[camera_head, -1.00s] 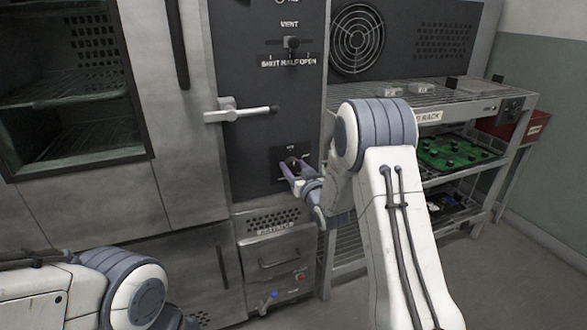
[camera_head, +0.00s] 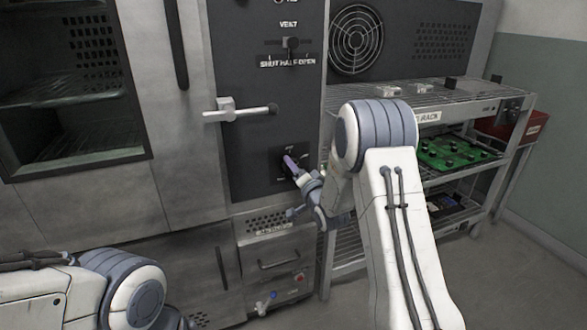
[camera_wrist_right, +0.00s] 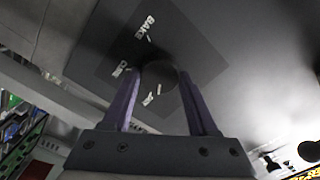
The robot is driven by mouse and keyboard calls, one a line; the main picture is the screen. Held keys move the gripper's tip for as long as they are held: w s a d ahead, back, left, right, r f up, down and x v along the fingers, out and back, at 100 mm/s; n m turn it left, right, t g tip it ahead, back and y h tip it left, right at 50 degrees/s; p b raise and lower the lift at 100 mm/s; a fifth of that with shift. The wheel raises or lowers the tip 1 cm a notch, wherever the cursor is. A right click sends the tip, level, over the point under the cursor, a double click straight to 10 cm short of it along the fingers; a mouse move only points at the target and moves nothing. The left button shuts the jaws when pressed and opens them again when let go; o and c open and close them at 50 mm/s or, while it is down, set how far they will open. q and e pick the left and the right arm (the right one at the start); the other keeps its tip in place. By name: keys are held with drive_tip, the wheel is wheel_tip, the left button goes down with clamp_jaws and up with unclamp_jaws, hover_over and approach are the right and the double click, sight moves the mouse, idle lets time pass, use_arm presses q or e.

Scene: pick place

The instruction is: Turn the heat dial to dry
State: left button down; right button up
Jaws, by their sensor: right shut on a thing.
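The heat dial is a dark round knob (camera_wrist_right: 160,76) on a dark plate (camera_wrist_right: 190,55) with white labels. BAKE (camera_wrist_right: 146,26), a label that looks like CURE (camera_wrist_right: 121,69) and DRY (camera_wrist_right: 151,98) stand around it in the right wrist view. My right gripper (camera_wrist_right: 162,82) has its purple fingers on either side of the knob, shut on it. In the head view the right gripper (camera_head: 291,163) reaches the small plate (camera_head: 275,167) on the oven's dark panel and covers most of the knob. I cannot tell which label the dial points to. My left gripper is out of view.
A door handle (camera_head: 240,111) sticks out above left of the dial plate. The vent slider (camera_head: 290,44) is higher on the panel. A wire rack (camera_head: 415,95) with a green board (camera_head: 455,152) stands to the right, behind my right arm.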

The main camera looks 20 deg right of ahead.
drive_tip(key=shift+m, duration=1.4)
drive_tip(key=o, duration=1.4)
drive_tip(key=shift+c, duration=0.2)
drive_tip(key=s, duration=1)
drive_tip(key=shift+s+d+p, duration=0.25)
drive_tip(key=shift+p, duration=0.1)
